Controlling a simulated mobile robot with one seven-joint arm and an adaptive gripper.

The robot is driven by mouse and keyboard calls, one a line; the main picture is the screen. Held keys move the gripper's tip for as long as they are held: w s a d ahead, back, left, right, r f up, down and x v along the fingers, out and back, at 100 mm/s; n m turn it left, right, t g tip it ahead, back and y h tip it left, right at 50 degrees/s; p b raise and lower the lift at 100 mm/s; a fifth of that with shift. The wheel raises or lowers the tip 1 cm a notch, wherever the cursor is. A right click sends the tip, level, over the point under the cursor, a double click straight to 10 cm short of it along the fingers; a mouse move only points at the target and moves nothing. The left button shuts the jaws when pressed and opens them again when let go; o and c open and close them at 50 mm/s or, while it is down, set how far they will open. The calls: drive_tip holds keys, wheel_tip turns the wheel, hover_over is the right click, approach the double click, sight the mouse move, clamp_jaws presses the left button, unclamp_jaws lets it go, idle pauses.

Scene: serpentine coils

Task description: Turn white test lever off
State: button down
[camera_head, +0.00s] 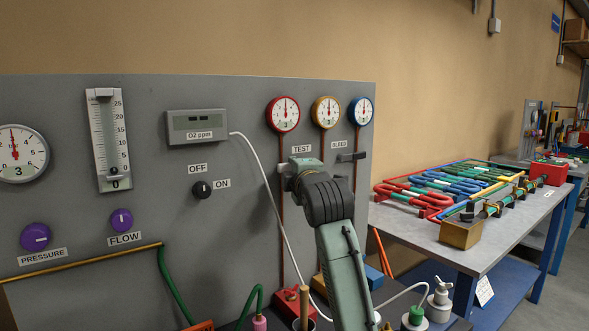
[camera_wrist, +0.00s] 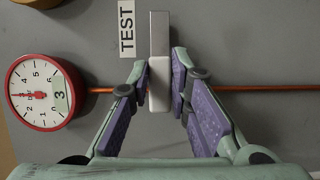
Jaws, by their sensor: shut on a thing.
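The white test lever (camera_wrist: 159,88) lies crosswise to the copper pipe in the wrist view, beside the TEST label (camera_wrist: 127,28). My gripper (camera_wrist: 160,62) is shut on it, with one purple-padded finger on each side. In the head view, only a small pale end of the lever (camera_head: 283,168) shows at the left of my gripper (camera_head: 291,176); my wrist and fingers hide the rest. The red-rimmed gauge (camera_head: 283,114) above it also shows in the wrist view (camera_wrist: 42,92).
The dark bleed lever (camera_head: 351,157) sits close to the right of my gripper. A white cable (camera_head: 262,180) hangs from the O2 meter (camera_head: 197,127) to the left. Bottles and fittings stand below my arm. A table (camera_head: 487,255) with colored coils is at the right.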

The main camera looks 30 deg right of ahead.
drive_tip(key=shift+r, duration=0.1)
drive_tip(key=c, duration=1.5)
unclamp_jaws()
drive_tip(key=shift+s, duration=0.1)
drive_tip(key=v, duration=1.1)
drive_tip(key=shift+s+a, duration=0.2)
drive_tip(key=shift+s, duration=0.15)
